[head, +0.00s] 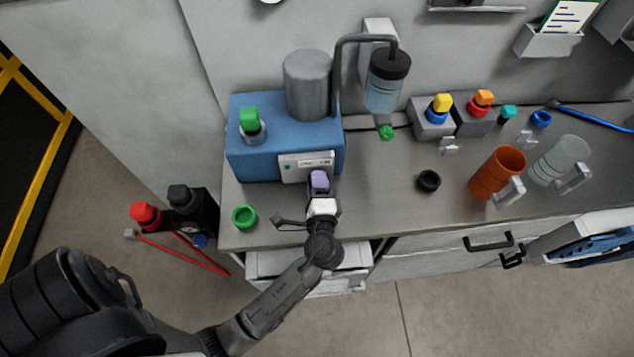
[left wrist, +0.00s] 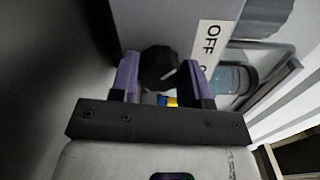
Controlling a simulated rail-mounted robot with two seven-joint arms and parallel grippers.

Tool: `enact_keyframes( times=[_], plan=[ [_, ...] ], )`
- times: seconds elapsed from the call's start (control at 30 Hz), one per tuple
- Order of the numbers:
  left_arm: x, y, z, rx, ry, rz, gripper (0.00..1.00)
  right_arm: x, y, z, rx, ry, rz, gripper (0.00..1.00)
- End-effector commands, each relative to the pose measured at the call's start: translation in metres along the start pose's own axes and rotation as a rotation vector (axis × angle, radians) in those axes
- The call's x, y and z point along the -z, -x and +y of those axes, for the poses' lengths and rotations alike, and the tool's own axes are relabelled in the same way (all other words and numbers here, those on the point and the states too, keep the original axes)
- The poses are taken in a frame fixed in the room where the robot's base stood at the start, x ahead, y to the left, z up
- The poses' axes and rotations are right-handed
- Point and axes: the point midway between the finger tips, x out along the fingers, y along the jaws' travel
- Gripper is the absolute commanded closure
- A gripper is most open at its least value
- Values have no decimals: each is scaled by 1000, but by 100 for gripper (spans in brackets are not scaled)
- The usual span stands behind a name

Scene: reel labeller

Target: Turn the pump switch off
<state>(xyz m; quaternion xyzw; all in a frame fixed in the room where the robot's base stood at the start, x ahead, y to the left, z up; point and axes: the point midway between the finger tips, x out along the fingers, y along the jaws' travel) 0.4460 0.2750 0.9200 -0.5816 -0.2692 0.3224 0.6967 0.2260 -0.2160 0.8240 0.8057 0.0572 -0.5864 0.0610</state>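The pump switch is a dark round knob (left wrist: 158,68) with a white pointer line, seen in the left wrist view. My left gripper (left wrist: 160,78) has a purple finger on either side of the knob, and the knob fills the space between the tips. In the head view my left gripper (head: 319,178) is at the white front panel (head: 300,164) of the blue machine (head: 262,165), hiding the knob. My right gripper is out of view.
A green ring (head: 244,216) lies on the grey counter left of my gripper. A bottle (head: 386,82) hangs right of the machine. A black ring (head: 428,181), an orange mug (head: 495,175) and a clear mug (head: 562,160) stand farther right. An open drawer (head: 325,270) is below my wrist.

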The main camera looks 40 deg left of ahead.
Motion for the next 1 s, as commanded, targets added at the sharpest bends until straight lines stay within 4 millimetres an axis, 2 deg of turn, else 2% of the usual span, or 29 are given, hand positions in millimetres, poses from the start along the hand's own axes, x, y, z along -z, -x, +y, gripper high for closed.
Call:
enact_keyframes(
  times=[0.03,0.23,0.77,0.87,1.0],
  plan=[
    [0,0,0,0,1,0,53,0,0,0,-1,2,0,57],
    [0,0,0,0,0,0,33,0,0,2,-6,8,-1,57],
    [0,0,0,0,-8,0,33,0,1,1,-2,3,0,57],
    [0,0,-2,0,-46,1,33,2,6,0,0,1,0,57],
    [-1,0,-6,0,-184,1,33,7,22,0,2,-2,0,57]
  ],
)
